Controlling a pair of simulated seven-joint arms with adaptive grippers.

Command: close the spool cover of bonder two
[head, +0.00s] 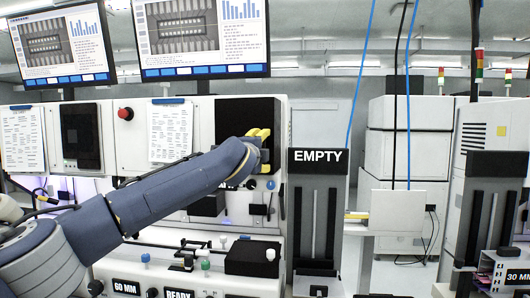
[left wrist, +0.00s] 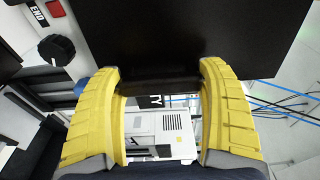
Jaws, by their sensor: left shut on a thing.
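The spool cover (head: 247,112) is a black panel at the upper right of the white bonder (head: 200,115) in the head view. In the left wrist view the black cover (left wrist: 205,38) fills the top, with a dark handle-like bar (left wrist: 158,87) at its lower edge. My left gripper (head: 260,150) has yellow fingers and is at the cover's lower part. In the left wrist view its fingers (left wrist: 158,80) sit on either side of the bar, shut on it. My arm and fingers hide part of the cover, and how far it stands open is hard to tell. My right gripper is not in view.
Two monitors (head: 202,38) hang above. A black post marked EMPTY (head: 318,205) stands right of the bonder. A front ledge (head: 165,262) carries small knobs and a black block (head: 255,257). A red button (head: 126,114) is on the panel. Blue cables hang at the right.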

